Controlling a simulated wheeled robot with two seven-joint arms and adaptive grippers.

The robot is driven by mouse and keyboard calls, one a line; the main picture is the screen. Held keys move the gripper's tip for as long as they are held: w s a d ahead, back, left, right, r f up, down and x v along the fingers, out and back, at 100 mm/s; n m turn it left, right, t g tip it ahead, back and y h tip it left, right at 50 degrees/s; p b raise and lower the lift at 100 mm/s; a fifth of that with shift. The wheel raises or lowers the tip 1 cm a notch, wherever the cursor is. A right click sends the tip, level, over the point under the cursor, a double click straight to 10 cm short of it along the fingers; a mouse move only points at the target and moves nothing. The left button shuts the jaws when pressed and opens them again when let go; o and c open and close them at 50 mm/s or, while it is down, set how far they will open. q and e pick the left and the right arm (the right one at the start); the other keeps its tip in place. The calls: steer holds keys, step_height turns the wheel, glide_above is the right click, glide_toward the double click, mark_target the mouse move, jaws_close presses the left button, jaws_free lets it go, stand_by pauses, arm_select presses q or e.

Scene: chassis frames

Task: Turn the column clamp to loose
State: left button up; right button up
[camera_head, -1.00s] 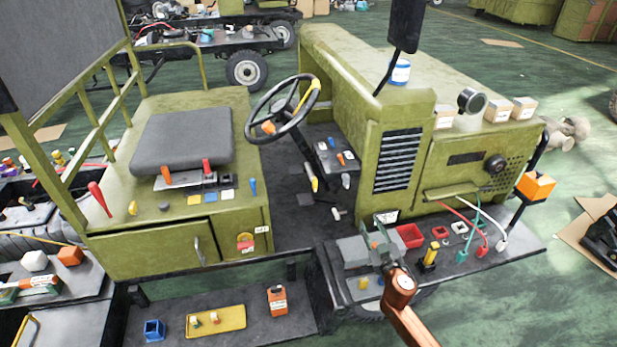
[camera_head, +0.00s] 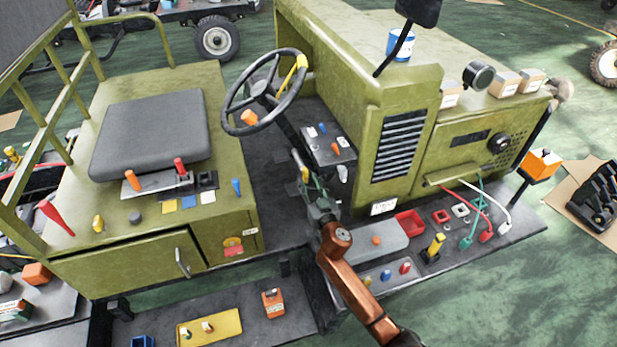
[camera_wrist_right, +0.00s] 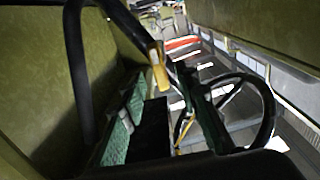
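The black steering wheel (camera_head: 264,93) stands on its tilted column above the cab floor. An orange knob (camera_head: 249,117) shows at its near-left side, and a yellow piece (camera_head: 301,62) at its right. I cannot tell which part is the column clamp. My right gripper (camera_head: 309,184) is low in the footwell, below and right of the wheel, beside the column. In the right wrist view its fingers (camera_wrist_right: 161,88) are spread apart, with a yellow-ended lever (camera_wrist_right: 158,66) showing beyond the gap. I see no contact. My left gripper is out of view.
A small panel (camera_head: 328,147) with coloured knobs is close to my right gripper. The grey seat (camera_head: 151,137) is to the left and the louvred green cowl (camera_head: 402,150) to the right. My right arm passes over the front shelf, near a red tray (camera_head: 410,222).

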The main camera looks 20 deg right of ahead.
steer(key=shift+w+a, duration=0.1)
steer(key=shift+w, duration=1.2)
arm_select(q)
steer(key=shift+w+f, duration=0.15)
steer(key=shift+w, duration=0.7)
arm_select(e)
steer(key=shift+c, duration=0.4)
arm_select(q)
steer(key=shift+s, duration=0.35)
arm_select(e)
jaws_close()
